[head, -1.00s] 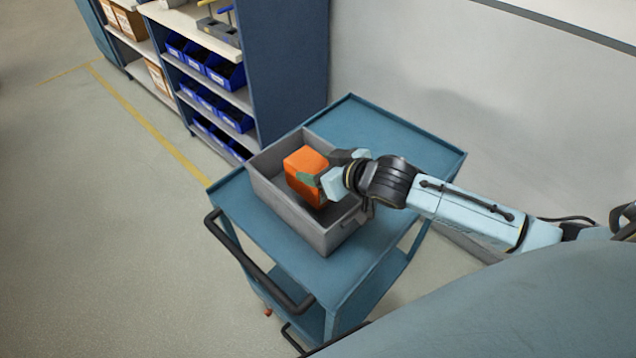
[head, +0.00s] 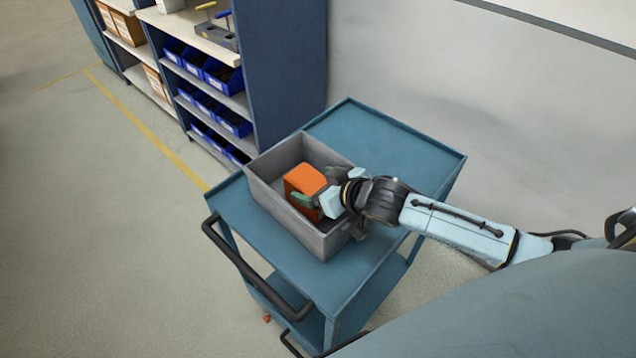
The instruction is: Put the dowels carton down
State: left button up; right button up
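The orange dowels carton (head: 303,180) is inside a grey open bin (head: 272,202) on the blue cart. My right gripper (head: 318,187) reaches into the bin from the right, with one finger on the near side of the carton and the other on its far side. It looks shut on the carton. The carton is low in the bin, its top near the rim level; its underside is hidden, so I cannot tell whether it touches the bin floor. My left gripper is not in view.
The blue cart (head: 385,140) has bare top behind the bin and a black handle (head: 250,270) at the front left. A shelf unit (head: 275,70) with blue bins (head: 222,76) stands behind left. A pale wall is behind; open floor lies left.

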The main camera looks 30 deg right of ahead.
jog(key=shift+r, duration=0.2)
jog(key=p+v, duration=0.1)
jog(key=v, duration=1.1)
jog(key=shift+f, duration=0.1)
